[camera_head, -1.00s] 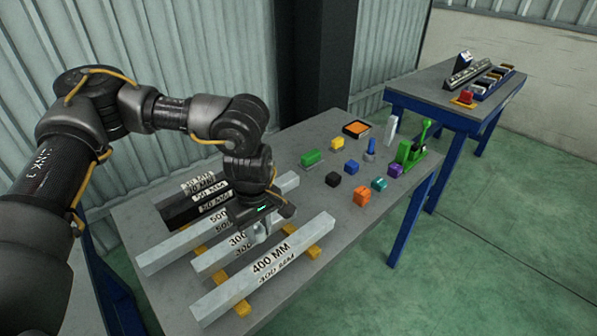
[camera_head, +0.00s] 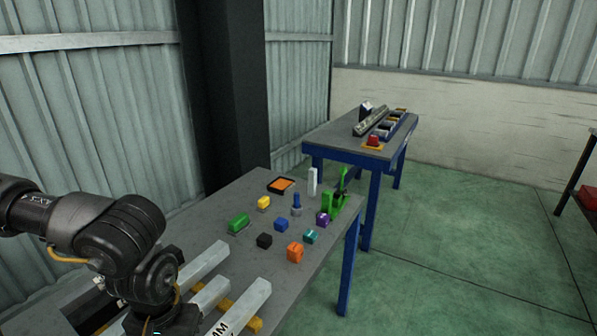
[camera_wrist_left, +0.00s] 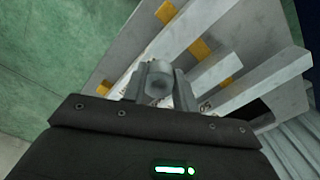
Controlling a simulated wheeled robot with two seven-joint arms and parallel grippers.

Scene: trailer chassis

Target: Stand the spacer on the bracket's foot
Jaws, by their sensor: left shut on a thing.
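My left gripper (camera_wrist_left: 156,88) shows in the left wrist view, with its two grey fingers shut on a short grey piece with a rounded end, which looks like the spacer (camera_wrist_left: 158,82). It is held above the bench with the long steel bars. In the head view my left arm comes in at the lower left, and the fingers and the held piece are cut off by the bottom edge. I cannot clearly pick out a bracket or its foot in either view. My right gripper is not in view.
A second blue-legged table (camera_head: 335,138) stands beyond. Green floor lies open at the right.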

